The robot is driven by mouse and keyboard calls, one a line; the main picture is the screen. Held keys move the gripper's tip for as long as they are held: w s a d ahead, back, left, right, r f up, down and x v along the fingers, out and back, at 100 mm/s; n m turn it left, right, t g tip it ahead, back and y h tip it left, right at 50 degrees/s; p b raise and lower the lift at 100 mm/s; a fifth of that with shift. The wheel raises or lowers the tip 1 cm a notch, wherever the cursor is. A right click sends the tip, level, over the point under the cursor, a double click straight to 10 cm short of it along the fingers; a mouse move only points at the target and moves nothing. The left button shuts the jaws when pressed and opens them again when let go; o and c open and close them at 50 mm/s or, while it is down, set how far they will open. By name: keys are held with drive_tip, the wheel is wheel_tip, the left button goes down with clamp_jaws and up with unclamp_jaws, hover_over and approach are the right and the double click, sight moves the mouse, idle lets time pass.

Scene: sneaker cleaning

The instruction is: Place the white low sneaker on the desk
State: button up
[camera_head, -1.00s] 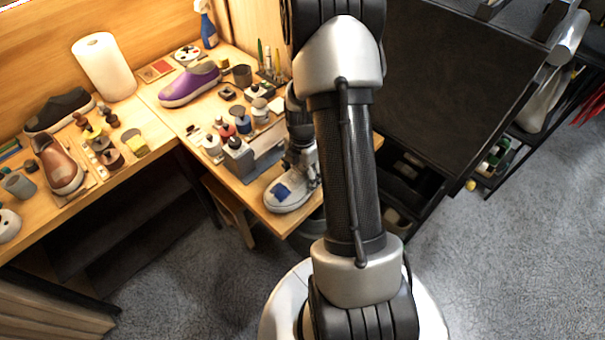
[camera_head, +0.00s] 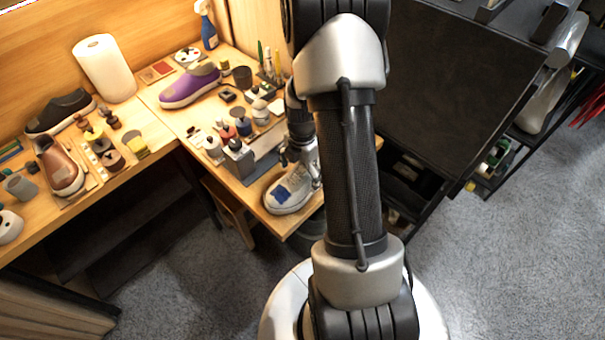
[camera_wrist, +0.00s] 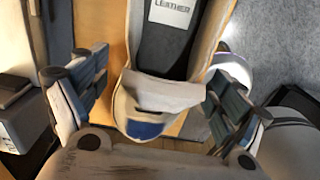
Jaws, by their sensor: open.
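My gripper (camera_head: 301,158) is open over the sneaker's rear part, which my arm partly hides in the head view. In the wrist view, my gripper (camera_wrist: 158,75) has one finger on each side of the sneaker (camera_wrist: 132,105). Gaps show between the fingers and the sneaker. A white label lies inside its dark opening.
A purple shoe (camera_head: 190,86) and a paper roll (camera_head: 104,68) are farther back. The desk's front edge is close to the sneaker. A dark cabinet (camera_head: 450,80) stands to the right.

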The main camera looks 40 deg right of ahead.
sight(302, 167)
wheel_tip(302, 167, up, 10)
drive_tip(key=p, duration=0.3)
drive_tip(key=shift+r, duration=0.2)
drive_tip(key=s+a+r+m+t, duration=0.25)
drive_tip(key=a+r+m, duration=0.35)
drive_tip(key=a+r, duration=0.3)
drive_tip(key=s+a+r+m+t, duration=0.1)
drive_tip(key=s+a+r+m, duration=0.35)
drive_tip(key=a+r, duration=0.4)
drive_tip(key=s+a+r+m+t, duration=0.1)
drive_tip(key=s+a+r+m, duration=0.3)
drive_tip(key=s+m, duration=0.3)
drive_tip(key=shift+s+a+r+m, duration=0.25)
drive_tip(key=shift+r+m, duration=0.1)
drive_tip(key=shift+m, duration=0.3)
